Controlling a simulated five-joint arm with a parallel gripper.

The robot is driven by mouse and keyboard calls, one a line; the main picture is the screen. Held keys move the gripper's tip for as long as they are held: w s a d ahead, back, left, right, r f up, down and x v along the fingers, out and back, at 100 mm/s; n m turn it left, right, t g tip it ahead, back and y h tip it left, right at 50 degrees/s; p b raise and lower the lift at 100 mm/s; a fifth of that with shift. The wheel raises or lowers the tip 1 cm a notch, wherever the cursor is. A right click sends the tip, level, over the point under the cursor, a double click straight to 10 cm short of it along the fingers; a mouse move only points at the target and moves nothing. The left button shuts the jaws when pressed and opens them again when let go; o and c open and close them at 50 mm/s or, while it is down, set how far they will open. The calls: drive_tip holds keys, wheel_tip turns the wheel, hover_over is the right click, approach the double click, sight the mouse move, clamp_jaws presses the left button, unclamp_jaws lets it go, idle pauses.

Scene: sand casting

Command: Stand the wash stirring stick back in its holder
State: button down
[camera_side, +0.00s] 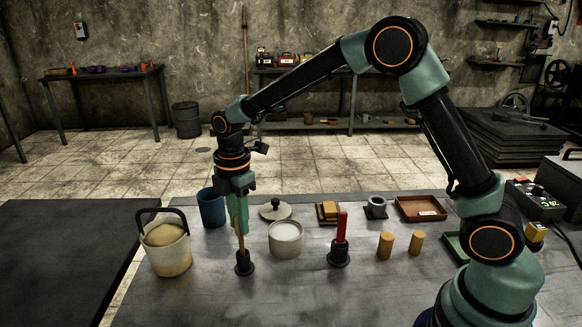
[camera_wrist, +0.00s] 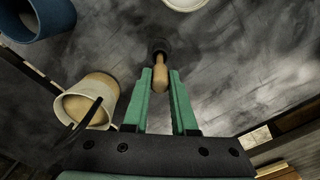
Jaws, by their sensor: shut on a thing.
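A wooden stick (camera_side: 239,238), which I take for the wash stirring stick, is held upright in my gripper (camera_side: 238,218). My gripper points down and is shut on the stick's upper part. The stick's lower end meets the mouth of a black round-based holder (camera_side: 244,265); how deep it sits inside cannot be told. In the wrist view the stick (camera_wrist: 160,74) shows between the two green fingers (camera_wrist: 160,88), with the dark holder (camera_wrist: 159,46) at its far end. A white pot (camera_side: 286,240) with pale contents stands to the right of the holder.
A bucket with a dark handle (camera_side: 168,250) and a blue cup (camera_side: 211,208) stand close on the left. A lid (camera_side: 275,210) lies behind. A red-handled tool (camera_side: 342,227) in another black holder (camera_side: 339,255) and two wooden cylinders (camera_side: 385,246) stand right. The front table is clear.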

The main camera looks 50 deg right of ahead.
drive_tip(key=shift+f, duration=0.35)
drive_tip(key=c, duration=0.7)
unclamp_jaws()
drive_tip(key=shift+f, duration=0.1)
